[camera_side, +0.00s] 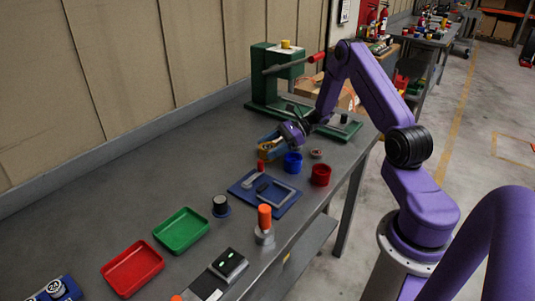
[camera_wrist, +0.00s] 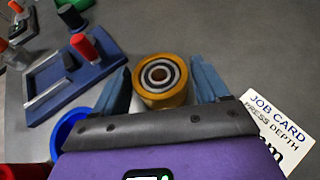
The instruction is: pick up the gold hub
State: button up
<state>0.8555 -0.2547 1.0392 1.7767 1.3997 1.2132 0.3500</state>
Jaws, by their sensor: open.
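The gold hub (camera_wrist: 161,92) is a short gold cylinder with dark and light rings around a brown centre on its top. In the wrist view it sits between the two blue fingers of my gripper (camera_wrist: 161,80), with one finger on each side. My gripper is open; whether either finger touches the hub is unclear. In the side view my gripper (camera_side: 269,144) is low over the bench, and a bit of the gold hub (camera_side: 265,148) shows between the fingers. The hub's lower part is mostly hidden.
A blue cup (camera_side: 293,163) and red cup (camera_side: 320,175) stand close by. A blue fixture tray (camera_side: 265,193) with a red peg is nearby. A job card (camera_wrist: 275,132) lies right of my gripper in the wrist view. A green press (camera_side: 265,85) stands behind.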

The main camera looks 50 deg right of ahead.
jog(key=shift+w+a+f, duration=0.2)
jog(key=shift+w+a, duration=0.05)
jog(key=shift+a, duration=0.15)
jog(key=c, duration=1)
jog(key=shift+c, duration=0.2)
jog(key=shift+r, duration=0.15)
